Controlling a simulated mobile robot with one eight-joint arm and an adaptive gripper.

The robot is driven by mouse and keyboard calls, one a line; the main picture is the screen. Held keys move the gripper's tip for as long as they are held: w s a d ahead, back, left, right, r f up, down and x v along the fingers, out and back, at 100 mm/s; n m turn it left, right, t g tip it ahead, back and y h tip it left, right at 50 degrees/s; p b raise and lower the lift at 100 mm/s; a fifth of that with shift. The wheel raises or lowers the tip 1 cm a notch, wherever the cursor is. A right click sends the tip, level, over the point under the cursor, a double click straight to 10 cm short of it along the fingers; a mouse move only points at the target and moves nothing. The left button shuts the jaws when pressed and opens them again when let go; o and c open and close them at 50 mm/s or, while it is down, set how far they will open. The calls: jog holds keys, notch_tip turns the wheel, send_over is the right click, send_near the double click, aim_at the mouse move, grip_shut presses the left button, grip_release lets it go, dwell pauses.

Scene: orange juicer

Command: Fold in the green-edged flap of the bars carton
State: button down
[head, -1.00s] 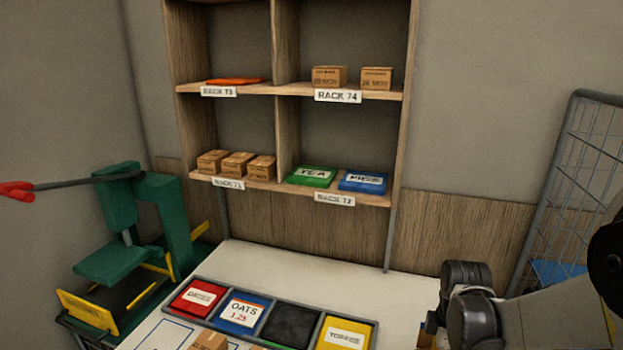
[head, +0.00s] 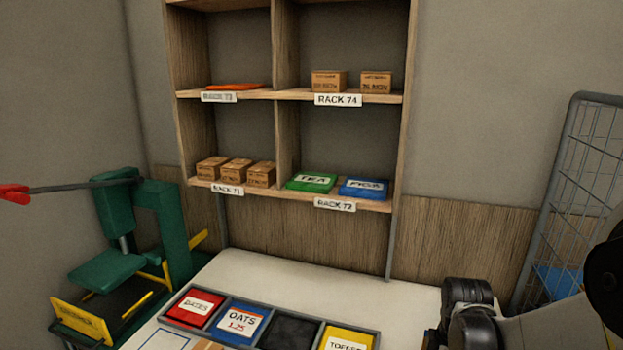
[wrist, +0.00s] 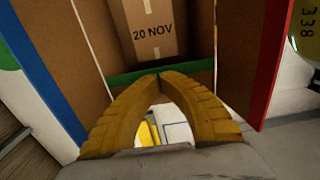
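In the wrist view the bars carton is open, with a brown box (wrist: 155,30) marked "20 NOV" inside. The green-edged flap (wrist: 196,69) crosses the near side of the opening. A blue-edged flap (wrist: 50,75) stands out at the left and a red-edged flap (wrist: 255,60) at the right. My gripper (wrist: 159,78) has its two yellow fingers arched together, tips meeting at the green edge. The tips overlap that edge in the picture; whether they touch it I cannot tell. Nothing shows held between them. The carton cannot be made out in the head view.
A divided tray (head: 375,335) with red, blue, black and yellow compartments lies on the white table (head: 270,272). A wooden rack (head: 285,130) with small boxes stands behind. A green press (head: 165,225) is at the left, a wire cage (head: 575,200) at the right.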

jog(key=shift+r+p, duration=3)
jog(key=shift+r, duration=1.05)
jog(key=shift+f, duration=0.1)
